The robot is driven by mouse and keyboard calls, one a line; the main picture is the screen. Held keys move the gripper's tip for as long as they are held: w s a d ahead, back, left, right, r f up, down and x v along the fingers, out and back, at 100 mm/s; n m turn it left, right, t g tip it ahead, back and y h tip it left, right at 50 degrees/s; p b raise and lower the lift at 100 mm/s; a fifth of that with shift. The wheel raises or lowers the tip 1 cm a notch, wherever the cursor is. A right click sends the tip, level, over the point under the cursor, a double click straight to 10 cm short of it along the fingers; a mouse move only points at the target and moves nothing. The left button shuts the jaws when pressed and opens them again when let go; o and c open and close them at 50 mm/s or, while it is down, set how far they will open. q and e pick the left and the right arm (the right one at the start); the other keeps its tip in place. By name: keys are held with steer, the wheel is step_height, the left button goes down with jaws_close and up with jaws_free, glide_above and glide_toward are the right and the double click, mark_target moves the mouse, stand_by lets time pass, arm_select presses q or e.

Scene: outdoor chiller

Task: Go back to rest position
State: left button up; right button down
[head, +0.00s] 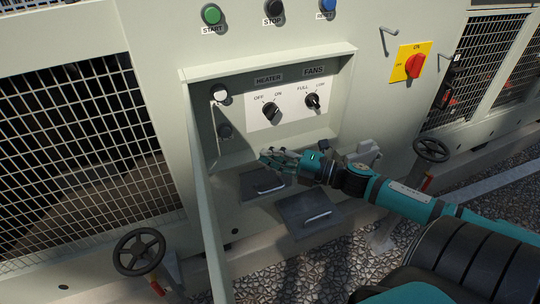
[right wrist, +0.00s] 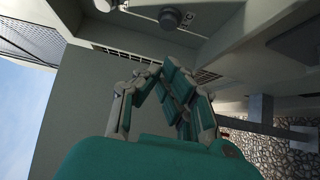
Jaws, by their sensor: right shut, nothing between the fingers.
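My right gripper (head: 268,157) reaches in from the right in the head view. It is shut and empty, in front of the lower edge of the recessed control box, below its knobs. In the right wrist view its fingers (right wrist: 160,72) are drawn together, with nothing between them. The box holds a heater knob (head: 270,111) and a fans knob (head: 313,101) on a white plate (head: 290,122). The heater knob's exact setting is too small to tell. A narrow door (head: 205,200) hangs open at the box's left side. My left gripper is not in view.
Above the box are a green start button (head: 211,15), a black stop button (head: 273,8) and a blue button (head: 328,6). A red switch (head: 415,66) is on the right. Handwheels (head: 139,252) and (head: 431,150) stick out low. Grey handled flaps (head: 309,212) sit below the gripper.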

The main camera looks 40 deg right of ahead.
stand_by(0.3)
steer(key=s+d+f+m+h, duration=0.1)
steer(key=d+f+m+h, duration=0.35)
steer(key=f, duration=0.45)
steer(key=s+d+f+m+h, duration=0.1)
steer(key=d+f+m+h, duration=0.3)
steer(key=f, duration=0.5)
steer(key=s+d+f+m+g+h, duration=0.1)
steer(key=s+f+m+g, duration=0.2)
steer(key=f, duration=0.6)
steer(key=s+d+f+m+g+h, duration=0.1)
steer(key=s+f+m, duration=0.3)
steer(key=f, duration=0.5)
steer(key=s+a+f+m+g, duration=0.1)
steer(key=s+a+f+g, duration=0.15)
steer(key=s+f, duration=0.4)
steer(key=s+a+f+m+g, duration=0.2)
steer(key=s+a+f, duration=0.1)
steer(key=s+f, duration=0.35)
steer(key=s+a+f+m+g, duration=0.1)
steer(key=s+a+f+g, duration=0.2)
steer(key=s+a+f, duration=0.2)
steer(key=s+a+f+m+g+y, duration=0.1)
steer(key=s+a+f, duration=0.4)
steer(key=s+a, duration=0.5)
steer(key=s+m+g, duration=0.1)
steer(key=s+g, duration=0.1)
steer(key=s, duration=0.2)
steer(key=shift+f, duration=0.25)
steer(key=shift+f, duration=0.15)
